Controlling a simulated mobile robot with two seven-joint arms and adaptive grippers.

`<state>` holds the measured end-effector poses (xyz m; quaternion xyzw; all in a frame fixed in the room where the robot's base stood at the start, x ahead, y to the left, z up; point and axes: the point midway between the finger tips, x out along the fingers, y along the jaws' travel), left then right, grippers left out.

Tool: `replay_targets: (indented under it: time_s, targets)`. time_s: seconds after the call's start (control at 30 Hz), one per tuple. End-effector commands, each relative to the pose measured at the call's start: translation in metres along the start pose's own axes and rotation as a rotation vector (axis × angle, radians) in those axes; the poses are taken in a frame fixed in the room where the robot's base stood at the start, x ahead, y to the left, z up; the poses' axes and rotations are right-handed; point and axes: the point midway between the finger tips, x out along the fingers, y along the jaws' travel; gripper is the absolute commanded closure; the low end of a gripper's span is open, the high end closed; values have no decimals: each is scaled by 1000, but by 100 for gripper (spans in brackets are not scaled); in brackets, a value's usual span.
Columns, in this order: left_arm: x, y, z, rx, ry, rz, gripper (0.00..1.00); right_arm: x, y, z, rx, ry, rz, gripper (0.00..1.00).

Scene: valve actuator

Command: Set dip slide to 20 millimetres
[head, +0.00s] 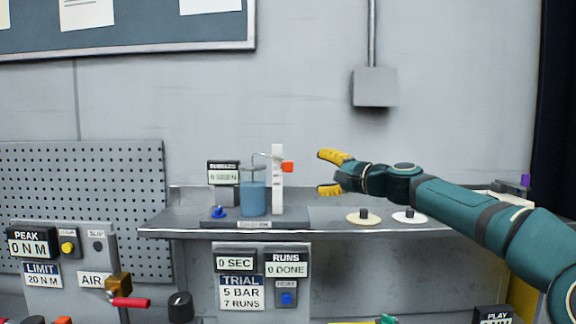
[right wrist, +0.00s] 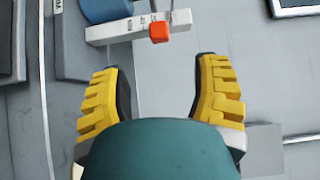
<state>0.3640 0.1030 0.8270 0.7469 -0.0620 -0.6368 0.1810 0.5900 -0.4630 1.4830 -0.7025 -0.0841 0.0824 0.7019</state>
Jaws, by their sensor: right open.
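The dip slide is a white upright scale (head: 277,180) with an orange-red slider knob (head: 287,167) near its upper part. It stands beside a beaker of blue liquid (head: 252,196) on a dark base. In the right wrist view the white scale (right wrist: 125,28) and the orange knob (right wrist: 159,31) lie just beyond the fingertips. My right gripper (head: 328,173) is open and empty, to the right of the knob and apart from it. Its yellow fingers also show in the right wrist view (right wrist: 158,75). The scale's reading is too small to tell. My left gripper is out of view.
A shelf (head: 330,228) carries the rig, with a blue knob (head: 219,212) at its left. Two discs, one cream (head: 362,220) and one white (head: 410,220), lie on the shelf right of the rig. A grey box (head: 375,88) hangs on the wall behind.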

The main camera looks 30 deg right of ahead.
Motion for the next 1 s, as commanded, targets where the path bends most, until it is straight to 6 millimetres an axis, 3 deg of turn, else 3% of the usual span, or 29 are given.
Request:
replay_targets:
  time_s: [1.0]
  targets:
    - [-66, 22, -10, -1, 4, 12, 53, 111, -2, 1, 3, -1, 0, 38]
